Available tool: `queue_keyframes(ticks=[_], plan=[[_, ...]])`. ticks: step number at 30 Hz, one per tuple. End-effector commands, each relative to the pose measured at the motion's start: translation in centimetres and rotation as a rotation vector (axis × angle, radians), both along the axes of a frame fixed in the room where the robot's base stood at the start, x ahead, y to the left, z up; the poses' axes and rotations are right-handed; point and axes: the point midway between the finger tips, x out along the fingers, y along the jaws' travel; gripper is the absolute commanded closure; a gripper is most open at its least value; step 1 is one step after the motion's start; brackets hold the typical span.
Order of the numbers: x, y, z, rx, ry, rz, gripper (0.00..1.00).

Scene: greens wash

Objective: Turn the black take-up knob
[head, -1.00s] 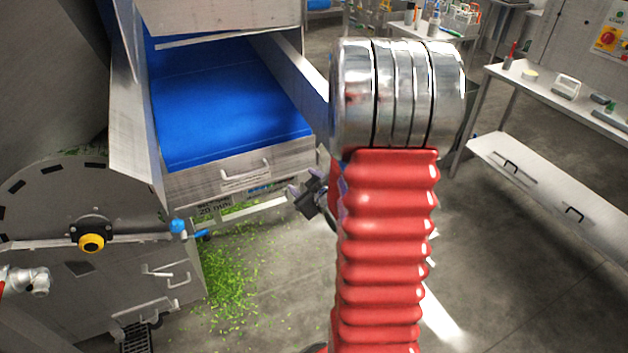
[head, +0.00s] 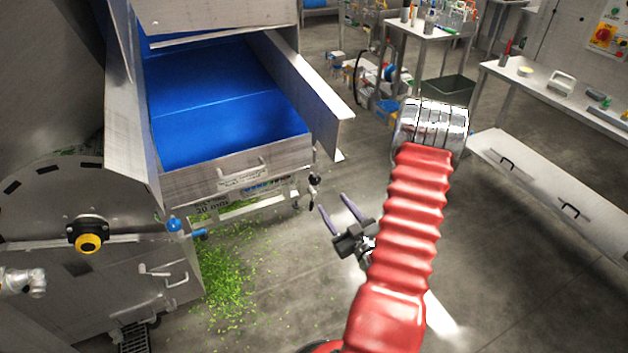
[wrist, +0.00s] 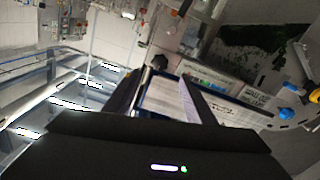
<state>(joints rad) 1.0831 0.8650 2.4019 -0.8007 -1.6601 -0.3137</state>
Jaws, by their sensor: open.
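The black take-up knob (head: 314,180) sticks out at the right front corner of the blue-belt conveyor, beside its metal end. It also shows in the wrist view (wrist: 159,62), just beyond and between my fingertips. My gripper (head: 332,202) is open, with two purple-grey fingers apart and nothing between them. In the head view its tips point up and left at the knob, a short gap below and right of it. In the wrist view my gripper (wrist: 160,78) has the knob ahead of its opening.
The blue belt (head: 230,110) lies between steel side walls. A round steel drum cover with a yellow-black knob (head: 88,243) is at the left. Green scraps (head: 225,275) litter the floor under the conveyor. A steel bench (head: 550,90) stands right; the floor between is clear.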

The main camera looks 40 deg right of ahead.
Motion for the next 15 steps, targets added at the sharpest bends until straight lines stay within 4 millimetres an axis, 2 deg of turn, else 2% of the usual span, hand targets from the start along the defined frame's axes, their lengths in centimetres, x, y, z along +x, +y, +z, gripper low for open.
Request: queue_keyframes(ticks=[10, 15], plan=[[0.2, -0.1, 0.0, -0.001, 0.001, 0.001, 0.5], [1.4, -0.3, 0.0, -0.003, 0.001, 0.003, 0.5]])
